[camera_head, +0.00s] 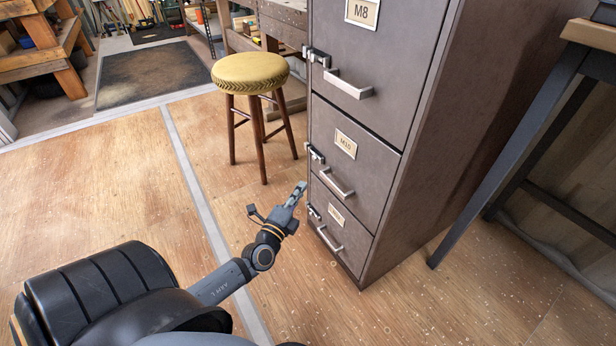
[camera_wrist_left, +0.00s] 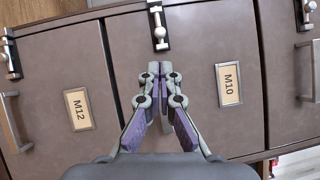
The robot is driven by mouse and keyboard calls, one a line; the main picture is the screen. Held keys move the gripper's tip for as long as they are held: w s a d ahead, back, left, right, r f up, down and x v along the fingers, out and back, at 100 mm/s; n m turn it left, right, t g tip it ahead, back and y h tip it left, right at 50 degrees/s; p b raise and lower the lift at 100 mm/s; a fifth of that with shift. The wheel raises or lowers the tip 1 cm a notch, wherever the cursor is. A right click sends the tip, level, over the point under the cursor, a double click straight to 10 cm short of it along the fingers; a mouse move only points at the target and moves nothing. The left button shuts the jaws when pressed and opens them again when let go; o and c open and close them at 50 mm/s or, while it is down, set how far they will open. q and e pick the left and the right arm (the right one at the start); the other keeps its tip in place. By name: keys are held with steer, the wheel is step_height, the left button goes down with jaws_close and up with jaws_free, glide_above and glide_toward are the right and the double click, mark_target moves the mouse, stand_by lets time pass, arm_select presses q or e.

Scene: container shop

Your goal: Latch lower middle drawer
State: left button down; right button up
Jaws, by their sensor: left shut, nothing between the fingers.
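The grey-brown drawer cabinet (camera_head: 372,135) stands right of centre in the head view, with its drawers looking closed. The drawer labelled M10 (camera_head: 368,167) has a silver handle (camera_head: 337,183) and a metal latch (camera_head: 315,153) at its left edge. In the left wrist view the cabinet looks turned sideways, with the M10 label (camera_wrist_left: 229,85) right of my fingers and the latch (camera_wrist_left: 158,25) just beyond the fingertips. My left gripper (camera_head: 299,190) is shut and empty, in front of the cabinet's left edge. It hides the M10 handle in the wrist view. Whether the latch is fastened is unclear.
The M8 drawer (camera_head: 385,60) is above and the M12 drawer (camera_head: 343,220) below, each with its own latch and handle. A yellow-topped stool (camera_head: 250,72) stands left of the cabinet. A dark-legged table (camera_head: 510,150) stands at right. The wooden floor (camera_head: 90,190) at left is clear.

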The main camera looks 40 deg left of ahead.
arm_select(q)
glide_toward(321, 157)
steer(key=w, duration=0.2)
steer(key=w+a, duration=0.1)
steer(key=w, duration=0.1)
steer(key=shift+w+r, duration=0.15)
steer(key=shift+w, duration=0.1)
steer(key=shift+w+a+b, duration=0.2)
steer(key=shift+a+b, duration=0.25)
steer(key=shift+w+a+b, duration=0.2)
steer(key=shift+a+b, duration=0.2)
steer(key=shift+a, duration=0.1)
